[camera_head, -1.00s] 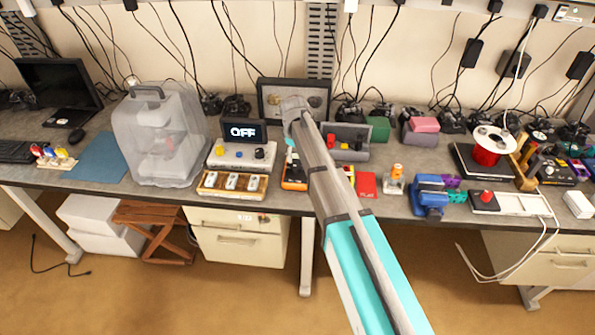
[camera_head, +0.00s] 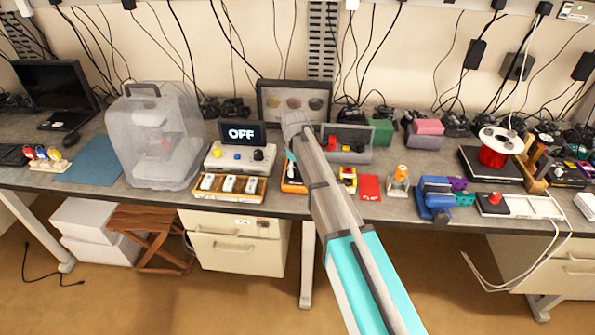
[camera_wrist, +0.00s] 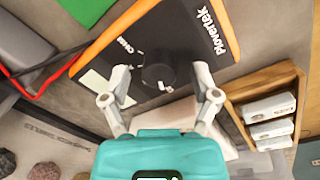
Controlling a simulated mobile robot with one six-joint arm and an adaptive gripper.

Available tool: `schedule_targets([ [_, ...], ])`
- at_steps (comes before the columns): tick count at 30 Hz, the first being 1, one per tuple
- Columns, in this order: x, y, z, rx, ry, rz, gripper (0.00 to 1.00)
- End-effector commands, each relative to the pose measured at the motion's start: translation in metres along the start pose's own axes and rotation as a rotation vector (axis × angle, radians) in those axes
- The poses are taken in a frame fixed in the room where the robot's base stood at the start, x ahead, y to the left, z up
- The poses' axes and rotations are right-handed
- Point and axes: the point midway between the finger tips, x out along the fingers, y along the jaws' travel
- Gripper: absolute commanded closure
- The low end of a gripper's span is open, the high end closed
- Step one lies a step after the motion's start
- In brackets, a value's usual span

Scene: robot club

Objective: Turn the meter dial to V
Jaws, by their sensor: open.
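The meter (camera_wrist: 190,30) is a black device with orange edges and the word Plovertek, lying on the bench in the wrist view. Its dark round dial (camera_wrist: 158,71) has small white marks around it; I cannot tell which one it points at. My gripper (camera_wrist: 161,77) is open, with one finger at each side of the dial. A gap shows between each finger and the dial; I cannot tell the height. In the head view the meter's orange edge (camera_head: 292,187) shows beside my arm, which hides most of the meter and gripper.
A grey control box (camera_head: 226,165) with buttons and a screen (camera_head: 241,133) reading OFF stands left of the meter. A wooden tray (camera_wrist: 236,92) of white blocks is close to my right finger. A red wire (camera_wrist: 45,85) runs by the meter. A grey box (camera_head: 350,155) stands at right.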

Motion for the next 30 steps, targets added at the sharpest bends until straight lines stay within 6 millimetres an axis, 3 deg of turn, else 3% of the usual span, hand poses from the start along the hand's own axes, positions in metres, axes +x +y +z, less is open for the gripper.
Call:
schedule_targets([
  [9,0.0004,0.0002,0.0001,0.000,0.000,0.000,0.22],
  [22,0.0004,0.0000,0.0001,0.000,0.000,0.000,1.00],
  [30,0.0005,0.0002,0.0006,0.017,-0.003,0.000,1.00],
])
